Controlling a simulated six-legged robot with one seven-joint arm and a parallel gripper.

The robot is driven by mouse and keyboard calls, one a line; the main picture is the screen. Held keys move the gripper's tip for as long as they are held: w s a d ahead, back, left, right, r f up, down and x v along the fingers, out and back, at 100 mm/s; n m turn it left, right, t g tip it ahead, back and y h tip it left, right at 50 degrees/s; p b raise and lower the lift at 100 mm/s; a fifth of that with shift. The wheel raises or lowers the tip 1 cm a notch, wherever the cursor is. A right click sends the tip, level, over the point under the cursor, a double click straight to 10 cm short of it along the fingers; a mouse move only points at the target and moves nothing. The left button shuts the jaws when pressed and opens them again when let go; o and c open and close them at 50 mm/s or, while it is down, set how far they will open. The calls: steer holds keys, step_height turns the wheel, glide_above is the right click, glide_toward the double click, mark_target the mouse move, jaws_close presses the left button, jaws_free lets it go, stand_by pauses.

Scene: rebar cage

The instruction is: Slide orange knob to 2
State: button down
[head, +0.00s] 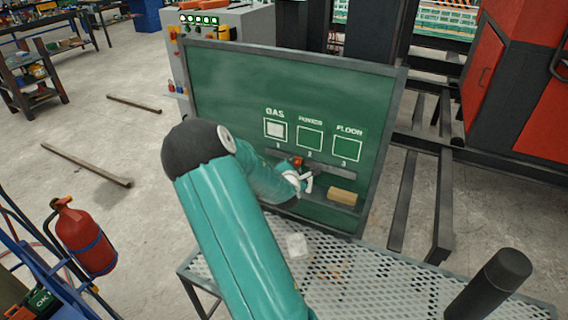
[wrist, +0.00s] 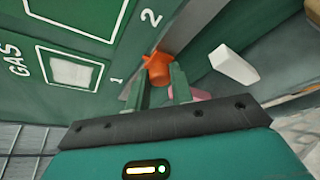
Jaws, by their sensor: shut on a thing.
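The orange knob (wrist: 158,70) sits on a grey rail (head: 335,173) along the lower part of a green board (head: 235,110). In the wrist view my gripper (wrist: 160,88) has its two green fingers closed around the knob's near end. In the head view the knob (head: 297,161) shows just beyond my gripper, which my arm partly hides. The knob stands between the number 1 (wrist: 117,82) and the number 2 (wrist: 151,18). In the head view the numbers 1, 2 and 3 run left to right under boxes marked GAS, POWER and FLOOR.
A white block (wrist: 235,65) and a pink piece (wrist: 175,95) lie close to my fingers. A tan block (head: 343,196) rests on the board's ledge.

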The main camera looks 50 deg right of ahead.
steer(key=c, duration=1.2)
jaws_free()
steer(key=v, duration=1.3)
steer(key=shift+s+a, duration=0.25)
steer(key=shift+a, duration=0.05)
